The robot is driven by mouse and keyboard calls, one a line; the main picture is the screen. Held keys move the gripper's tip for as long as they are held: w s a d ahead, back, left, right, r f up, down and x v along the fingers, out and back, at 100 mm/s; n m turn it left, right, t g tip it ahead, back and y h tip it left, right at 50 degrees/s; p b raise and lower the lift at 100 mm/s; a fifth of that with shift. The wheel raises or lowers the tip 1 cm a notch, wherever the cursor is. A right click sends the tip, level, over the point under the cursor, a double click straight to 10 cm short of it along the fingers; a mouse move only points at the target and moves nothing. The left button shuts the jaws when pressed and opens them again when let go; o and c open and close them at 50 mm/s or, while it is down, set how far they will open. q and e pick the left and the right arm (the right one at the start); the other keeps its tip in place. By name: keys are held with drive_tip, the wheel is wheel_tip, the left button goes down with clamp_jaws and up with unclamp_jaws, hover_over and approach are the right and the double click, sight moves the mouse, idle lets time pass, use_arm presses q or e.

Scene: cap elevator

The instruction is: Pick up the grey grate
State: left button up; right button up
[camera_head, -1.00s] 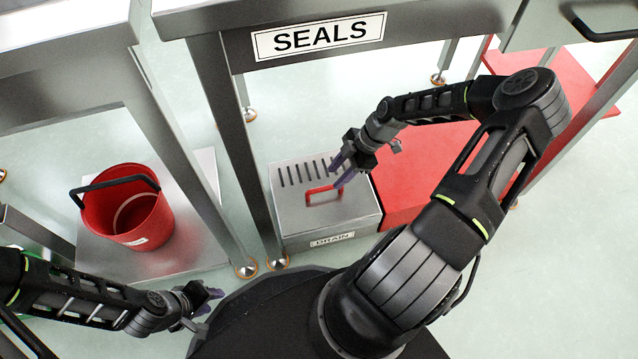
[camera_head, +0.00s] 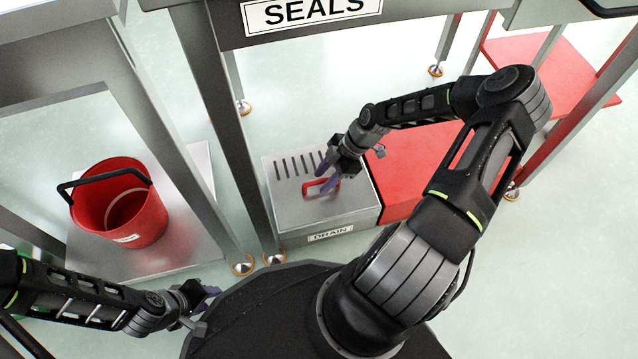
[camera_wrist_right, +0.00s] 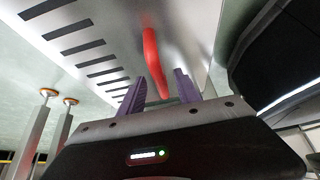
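The grey grate (camera_head: 287,206) is a slotted metal lid with a red handle (camera_head: 311,186), lying on the box labelled DRAIN. In the right wrist view the grate (camera_wrist_right: 105,28) shows dark slots, and its red handle (camera_wrist_right: 152,55) reaches down between my purple fingertips. My right gripper (camera_head: 328,174) is open at the handle, one finger to each side of it in the wrist view. I cannot tell whether the fingers touch it. My left gripper (camera_head: 208,305) is open and empty at the lower left, away from the grate.
A red bucket (camera_head: 140,222) with a black handle stands on a metal shelf (camera_head: 185,252) at the left. A table leg (camera_head: 222,130) rises just left of the drain box, under the SEALS table edge (camera_head: 400,22). A red surface (camera_head: 400,190) adjoins the box at the right.

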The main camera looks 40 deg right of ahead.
drive_tip(key=shift+x, duration=0.85)
clamp_jaws()
drive_tip(key=shift+r, duration=0.1)
idle(1.1)
